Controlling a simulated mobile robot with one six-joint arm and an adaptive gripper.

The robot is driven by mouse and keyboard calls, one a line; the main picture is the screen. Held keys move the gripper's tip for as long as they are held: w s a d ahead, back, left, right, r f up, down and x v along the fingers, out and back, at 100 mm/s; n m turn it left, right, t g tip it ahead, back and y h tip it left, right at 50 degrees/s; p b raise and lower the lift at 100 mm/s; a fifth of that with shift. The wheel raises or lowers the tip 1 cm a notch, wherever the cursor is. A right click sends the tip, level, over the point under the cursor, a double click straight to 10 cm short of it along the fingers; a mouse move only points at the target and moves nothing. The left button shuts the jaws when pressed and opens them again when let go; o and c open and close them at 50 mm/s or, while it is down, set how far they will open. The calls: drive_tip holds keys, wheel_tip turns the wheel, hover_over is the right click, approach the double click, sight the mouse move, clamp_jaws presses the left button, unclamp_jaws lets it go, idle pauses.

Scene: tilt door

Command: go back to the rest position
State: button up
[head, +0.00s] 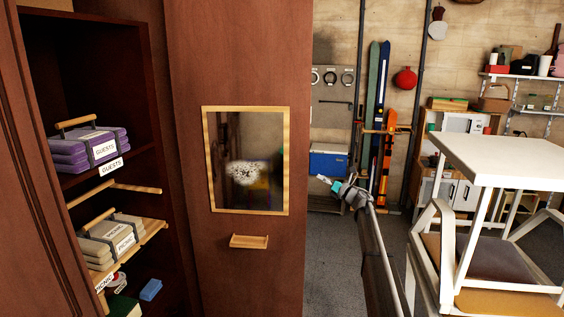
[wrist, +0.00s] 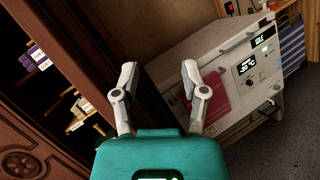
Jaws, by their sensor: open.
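My gripper (wrist: 159,72) is open in the wrist view, with its two fingers apart and nothing between them. Its teal body fills the bottom middle of that view. In the head view my gripper (head: 325,182) is small, at the end of my arm, right of the wardrobe door (head: 240,60). It appears clear of the door and touches nothing that I can see.
The open wardrobe holds purple bundles (head: 85,152) and beige bundles (head: 105,243). Its door carries a mirror (head: 230,140) and a small wooden ledge (head: 249,241). A white appliance (wrist: 225,65) stands beyond my fingers. A white table (head: 510,155) and chair are at right.

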drive_tip(key=s+d+f+m+h+p, duration=0.1)
drive_tip(key=s+d+f+m+h, duration=0.2)
drive_tip(key=s+m+h, duration=0.55)
drive_tip(key=s+d+f+m+h, duration=0.3)
drive_tip(key=s+m+h, duration=0.15)
drive_tip(key=m, duration=0.75)
drive_tip(key=s+d+f+m+h+p, duration=0.1)
drive_tip(key=s+d+f+m+h, duration=0.25)
drive_tip(key=s+m+h, duration=0.4)
drive_tip(key=s+a+f+m+g+y, duration=0.1)
drive_tip(key=s+a+f+m+g, duration=0.2)
drive_tip(key=s, duration=0.8)
drive_tip(key=s+a+f+m+g+y+p, duration=0.1)
drive_tip(key=s+a+f+m+g, duration=0.2)
drive_tip(key=s, duration=0.9)
drive_tip(key=s+a+f+m+g+y, duration=0.1)
drive_tip(key=s+a+f+m+g, duration=0.2)
drive_tip(key=s+m+g, duration=0.3)
drive_tip(key=s+f+g, duration=0.1)
drive_tip(key=s, duration=0.4)
drive_tip(key=shift+s+a+f+m+y+p, duration=0.2)
drive_tip(key=shift+s+f+m+y+p, duration=0.1)
drive_tip(key=shift+s+m+y, duration=0.1)
